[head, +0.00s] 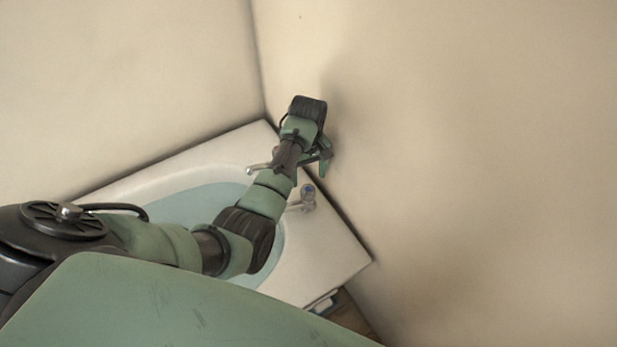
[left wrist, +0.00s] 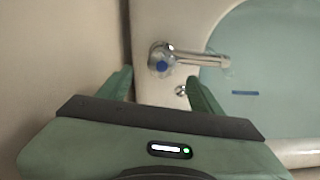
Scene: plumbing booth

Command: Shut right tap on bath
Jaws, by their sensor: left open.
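The right tap (head: 308,195) on the bath (head: 340,262) is chrome with a blue mark on its knob. In the left wrist view the tap (left wrist: 163,61) stands just beyond my fingertips, its spout pointing right over the basin. Whether water runs from it I cannot tell. Another spout (head: 257,168) shows left of my arm; its knob is hidden. My right gripper is out of view.
Walls (head: 450,150) stand close behind and beside the bath. A small chrome fitting (left wrist: 181,90) sits on the rim near the tap. A thin blue strip (left wrist: 245,93) shows in the greenish basin. My left arm covers part of the bath.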

